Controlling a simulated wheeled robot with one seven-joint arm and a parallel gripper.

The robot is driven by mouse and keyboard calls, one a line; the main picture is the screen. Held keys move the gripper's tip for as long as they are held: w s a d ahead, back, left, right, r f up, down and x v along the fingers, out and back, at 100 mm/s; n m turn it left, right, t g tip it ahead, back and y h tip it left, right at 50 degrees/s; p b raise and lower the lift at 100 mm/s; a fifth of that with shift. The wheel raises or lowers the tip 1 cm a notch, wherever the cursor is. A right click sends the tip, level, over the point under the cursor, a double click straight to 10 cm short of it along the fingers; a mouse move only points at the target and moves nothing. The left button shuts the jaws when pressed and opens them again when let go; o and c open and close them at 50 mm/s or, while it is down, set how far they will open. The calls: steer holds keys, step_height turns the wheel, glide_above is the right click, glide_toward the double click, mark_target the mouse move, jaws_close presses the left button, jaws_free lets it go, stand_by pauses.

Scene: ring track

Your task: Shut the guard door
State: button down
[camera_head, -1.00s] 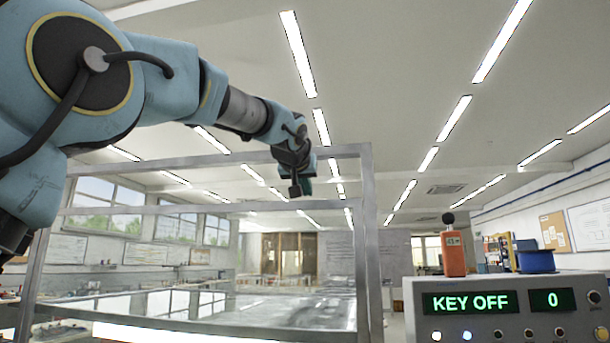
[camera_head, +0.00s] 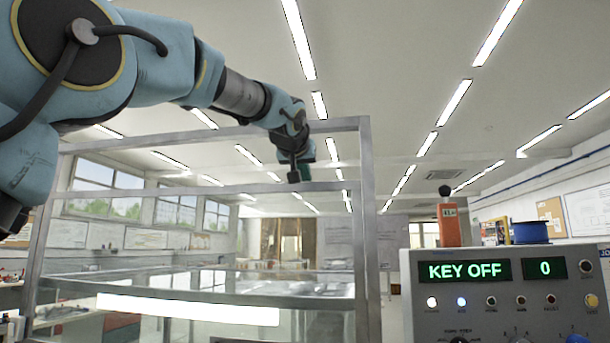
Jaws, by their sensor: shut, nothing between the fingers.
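A metal-framed guard enclosure (camera_head: 367,215) stands in front of me, with clear panels and a bright reflection low across its front. I cannot tell for sure which part of the frame is the guard door or how far it stands open. My arm reaches in from the left at the height of the frame's upper bars. My gripper (camera_head: 294,177) points downward near the upper crossbar, and its fingers are shut and empty. I cannot tell whether it touches the bar.
A control box (camera_head: 510,300) stands at the right and reads KEY OFF and 0. An orange device with a black knob (camera_head: 448,222) and a blue spool (camera_head: 531,232) show on top of it. Benches and windows line the room behind.

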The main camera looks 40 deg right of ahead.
step_height(320, 180, down, 31)
steer(key=b, duration=2.9)
steer(key=shift+f, duration=0.2)
steer(key=shift+w+r+p, duration=0.1)
steer(key=shift+r+p, duration=0.35)
steer(key=shift+r, duration=0.1)
step_height(320, 180, up, 4)
steer(key=p, duration=0.3)
steer(key=shift+f, duration=0.1)
steer(key=b, duration=0.2)
glide_toward(306, 288)
steer(key=shift+s+a, duration=0.7)
steer(key=shift+s, duration=0.1)
steer(key=shift+w, duration=0.1)
